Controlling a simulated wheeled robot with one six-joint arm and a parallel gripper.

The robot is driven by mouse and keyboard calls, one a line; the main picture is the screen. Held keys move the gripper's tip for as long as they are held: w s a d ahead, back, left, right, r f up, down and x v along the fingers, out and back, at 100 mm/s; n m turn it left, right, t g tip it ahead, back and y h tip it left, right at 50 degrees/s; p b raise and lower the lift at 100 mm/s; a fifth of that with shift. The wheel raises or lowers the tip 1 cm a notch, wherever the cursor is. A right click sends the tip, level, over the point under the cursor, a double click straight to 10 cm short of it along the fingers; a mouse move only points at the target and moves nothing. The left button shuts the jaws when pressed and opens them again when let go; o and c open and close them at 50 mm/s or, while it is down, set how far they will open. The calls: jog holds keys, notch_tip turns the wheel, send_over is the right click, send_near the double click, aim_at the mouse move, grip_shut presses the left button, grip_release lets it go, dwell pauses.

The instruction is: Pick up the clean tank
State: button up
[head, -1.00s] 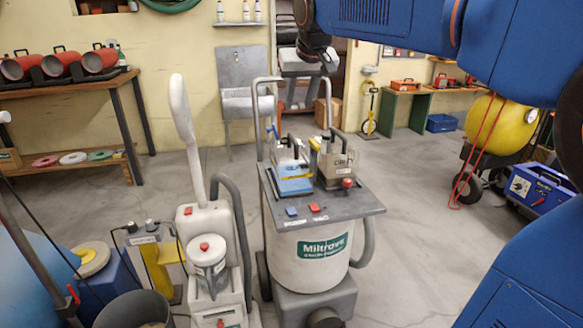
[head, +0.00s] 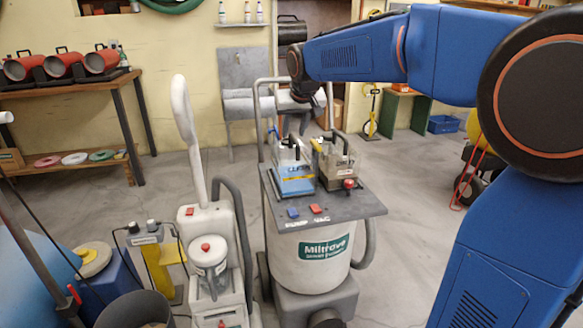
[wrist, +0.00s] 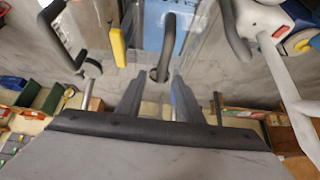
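The clean tank (head: 293,183) is a clear box with a blue front and dark handle, standing at the left on top of the grey cart (head: 345,205). A second, brownish tank (head: 338,172) stands close at its right, with a yellow piece between them. My gripper comes down from the arm above and behind the tanks. In the wrist view my gripper (wrist: 158,82) is open and empty, its two fingers apart. The clean tank's dark handle (wrist: 168,45) shows ahead, roughly in line with the gap. Whether the fingers overlap the handle in depth is unclear.
The cart's tall metal push handle (head: 262,110) rises behind the tanks. A white upright machine (head: 207,240) stands just left of the cart. A grey wall panel (head: 245,80) is behind. The floor right of the cart (head: 400,190) is clear.

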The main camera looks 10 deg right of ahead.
aim_at(291, 134)
jog(key=x, duration=0.4)
jog(key=shift+a, duration=0.1)
jog(key=shift+s+r, duration=0.1)
grip_shut()
dwell(1.2)
